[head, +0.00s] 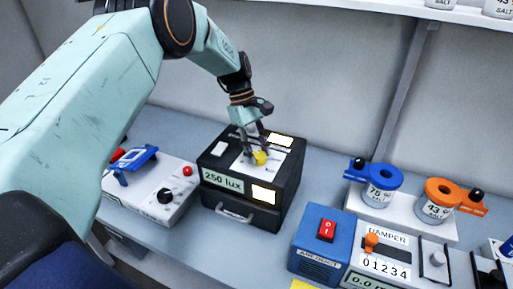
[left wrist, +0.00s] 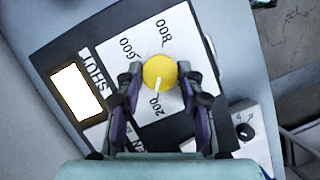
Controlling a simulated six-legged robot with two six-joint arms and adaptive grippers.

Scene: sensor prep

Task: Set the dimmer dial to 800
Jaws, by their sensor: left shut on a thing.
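The yellow dimmer dial (head: 260,158) sits on top of a black box (head: 286,181) whose front label reads 250 lux (head: 223,180). In the left wrist view the dial (left wrist: 158,70) has a white pointer line aimed close to the 200 mark; 600 and 800 are printed on the white scale plate (left wrist: 118,57) beyond it. My left gripper (head: 255,151) comes down from above and is shut on the dial, one finger on each side, as the left wrist view (left wrist: 160,80) also shows. My right gripper is not in view.
A white unit with a black knob (head: 165,196) and blue clamp (head: 137,160) stands left of the box. To the right are a blue air duct unit (head: 322,245), the damper panel (head: 384,258) and salt jars in blue (head: 378,184) and orange (head: 437,200) rings.

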